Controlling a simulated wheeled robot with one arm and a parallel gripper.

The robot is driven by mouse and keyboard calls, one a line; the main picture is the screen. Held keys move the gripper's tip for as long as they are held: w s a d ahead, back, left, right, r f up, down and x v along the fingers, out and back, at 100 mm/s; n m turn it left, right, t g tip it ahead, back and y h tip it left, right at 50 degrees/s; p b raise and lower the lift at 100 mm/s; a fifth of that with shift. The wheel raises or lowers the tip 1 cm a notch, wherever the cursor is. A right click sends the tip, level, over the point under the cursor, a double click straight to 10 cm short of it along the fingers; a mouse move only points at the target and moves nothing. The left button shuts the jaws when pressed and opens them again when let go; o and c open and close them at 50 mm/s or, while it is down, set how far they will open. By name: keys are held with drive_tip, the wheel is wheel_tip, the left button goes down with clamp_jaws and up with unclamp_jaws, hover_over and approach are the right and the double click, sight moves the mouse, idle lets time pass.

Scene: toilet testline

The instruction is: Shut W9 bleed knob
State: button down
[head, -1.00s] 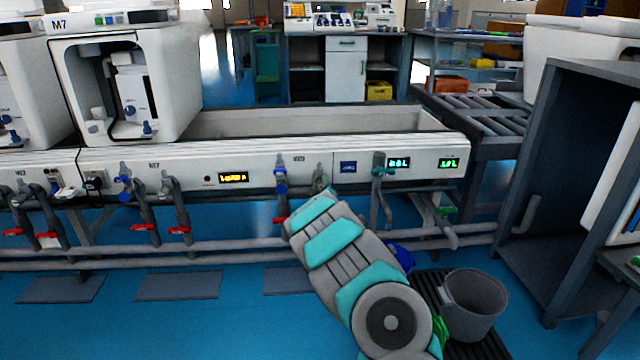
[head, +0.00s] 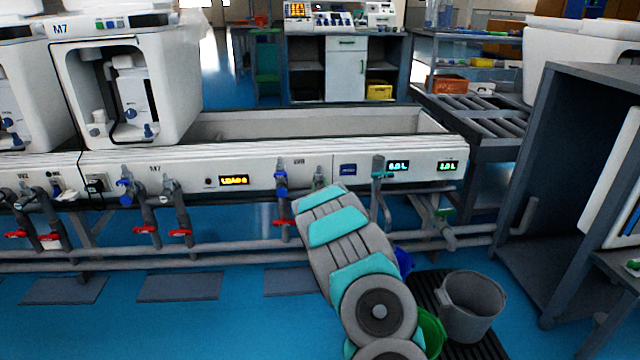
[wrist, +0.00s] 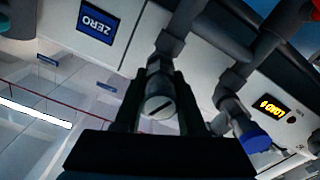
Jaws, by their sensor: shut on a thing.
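In the wrist view my gripper (wrist: 157,92) has one dark finger on each side of a grey round knob (wrist: 160,106) with a dark slot across its face. The fingers are closed against the knob's sides. The knob sits on a grey fitting on the white panel. In the head view this fitting (head: 319,178) rises just above my arm, right of a small blurred label (head: 298,161) that seems to read W9. My gripper is hidden there behind my arm's grey and teal links.
A blue-capped valve stands left of the fitting (head: 281,180) and shows beside my gripper in the wrist view (wrist: 254,137). A grey bucket (head: 470,305) stands on the floor.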

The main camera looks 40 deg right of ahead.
drive_tip(key=m, duration=0.2)
drive_tip(key=shift+a+m+p, duration=0.1)
drive_tip(key=shift+m+p, duration=0.3)
drive_tip(key=m, duration=0.3)
drive_tip(key=shift+m, duration=0.3)
drive_tip(key=m, duration=0.3)
drive_tip(key=shift+m+b, duration=1.05)
drive_tip(key=shift+m, duration=0.95)
drive_tip(key=shift+c, duration=2.4)
unclamp_jaws()
